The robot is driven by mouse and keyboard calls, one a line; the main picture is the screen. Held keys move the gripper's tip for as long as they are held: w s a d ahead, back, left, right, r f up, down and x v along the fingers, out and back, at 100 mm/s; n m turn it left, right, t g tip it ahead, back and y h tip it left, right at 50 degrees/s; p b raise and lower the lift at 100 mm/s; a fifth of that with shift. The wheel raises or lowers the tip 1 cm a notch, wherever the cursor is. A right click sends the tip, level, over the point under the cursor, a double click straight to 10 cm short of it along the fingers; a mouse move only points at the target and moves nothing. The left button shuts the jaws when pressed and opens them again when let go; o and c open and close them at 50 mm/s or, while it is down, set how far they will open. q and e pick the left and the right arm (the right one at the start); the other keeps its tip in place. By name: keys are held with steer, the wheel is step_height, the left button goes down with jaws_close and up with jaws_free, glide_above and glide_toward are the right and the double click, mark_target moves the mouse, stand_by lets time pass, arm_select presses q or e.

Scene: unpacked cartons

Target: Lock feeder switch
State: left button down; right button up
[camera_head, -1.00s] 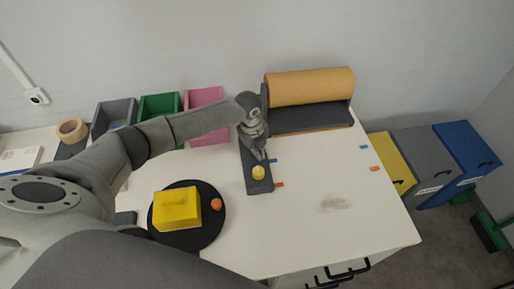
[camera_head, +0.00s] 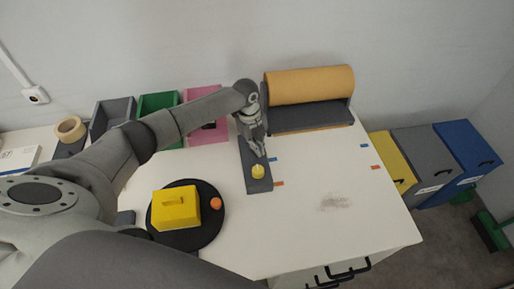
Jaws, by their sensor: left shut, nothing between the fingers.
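A dark grey panel (camera_head: 262,186) lies on the white table in front of the paper roll. A small yellow knob (camera_head: 258,171) stands near its front end. My left gripper (camera_head: 259,153) points down over the panel, just behind the knob. Its fingers are shut with nothing between them. I cannot tell whether the fingertips touch the panel or the knob. The arm and wrist hide the rear of the panel. My right gripper is not in view.
A yellow box (camera_head: 176,211) and an orange button (camera_head: 215,203) are on a round black disc (camera_head: 211,230) at the front left. A brown paper roll (camera_head: 310,85) and pink (camera_head: 203,98), green and grey bins stand behind. The table's right side (camera_head: 345,190) is mostly clear.

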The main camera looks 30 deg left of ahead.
arm_select(q)
steer(key=shift+w, duration=0.1)
steer(key=shift+w+a+r+b, duration=0.35)
steer(key=shift+w+a+r, duration=0.05)
steer(key=shift+w, duration=0.05)
steer(key=shift+r, duration=0.15)
steer(key=shift+r+p, duration=0.75)
steer(key=shift+p, duration=0.05)
steer(key=shift+r, duration=0.15)
step_height(320, 180, up, 12)
steer(key=a, duration=0.2)
steer(key=shift+f, duration=0.25)
